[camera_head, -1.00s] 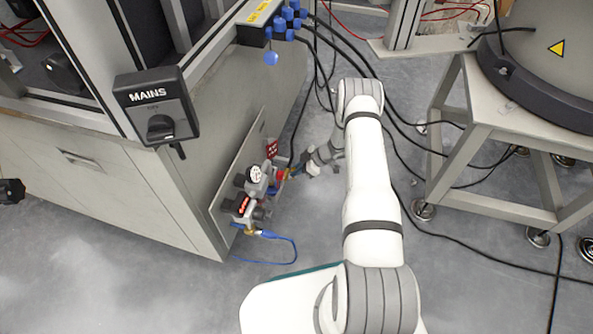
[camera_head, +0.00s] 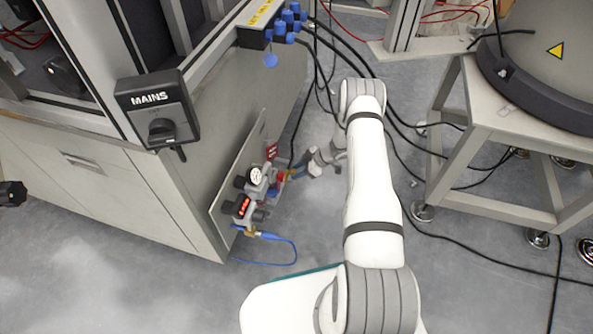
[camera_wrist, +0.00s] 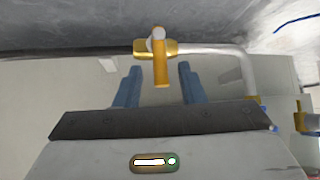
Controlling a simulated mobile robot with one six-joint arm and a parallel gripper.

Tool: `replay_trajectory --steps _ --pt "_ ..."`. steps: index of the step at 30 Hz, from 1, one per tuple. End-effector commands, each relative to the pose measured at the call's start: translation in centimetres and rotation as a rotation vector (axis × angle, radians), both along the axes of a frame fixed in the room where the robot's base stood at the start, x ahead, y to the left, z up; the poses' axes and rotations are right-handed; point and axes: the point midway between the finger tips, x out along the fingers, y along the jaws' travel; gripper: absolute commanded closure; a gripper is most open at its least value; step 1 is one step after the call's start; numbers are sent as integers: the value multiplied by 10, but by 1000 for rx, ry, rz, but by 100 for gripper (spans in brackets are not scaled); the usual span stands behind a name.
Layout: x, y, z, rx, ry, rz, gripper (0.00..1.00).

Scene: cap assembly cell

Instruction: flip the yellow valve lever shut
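In the wrist view the yellow valve lever (camera_wrist: 161,70) points down the picture toward my gripper, across the brass-coloured valve body (camera_wrist: 141,48). A pale round pivot sits at the lever's top. My gripper (camera_wrist: 158,75) is open, with one blue finger on each side of the lever and visible gaps to both. I cannot tell the depth between fingertips and lever. In the head view my gripper (camera_head: 299,169) is low beside the panel, at the right end of the valve assembly (camera_head: 256,186). The lever is too small to make out there.
A silver pipe (camera_wrist: 235,65) bends down right of the valve. The cabinet (camera_head: 110,190) and its upright panel stand left of the arm. A mains switch (camera_head: 158,110) juts from the cabinet corner. A blue hose (camera_head: 290,243) and black cables lie on the floor. A metal stand (camera_head: 480,120) is at right.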

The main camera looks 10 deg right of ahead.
Motion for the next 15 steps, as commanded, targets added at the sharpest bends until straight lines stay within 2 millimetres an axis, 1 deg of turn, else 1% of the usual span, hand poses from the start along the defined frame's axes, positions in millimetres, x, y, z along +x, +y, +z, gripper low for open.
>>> replay_trajectory --steps 1,9,12,15 --pt "-1 -5 8 0 -1 -2 64" --pt "-11 -36 41 0 -1 -4 64" --pt "-13 -44 47 0 0 -3 64" --pt "-14 -46 49 0 -1 -2 64"
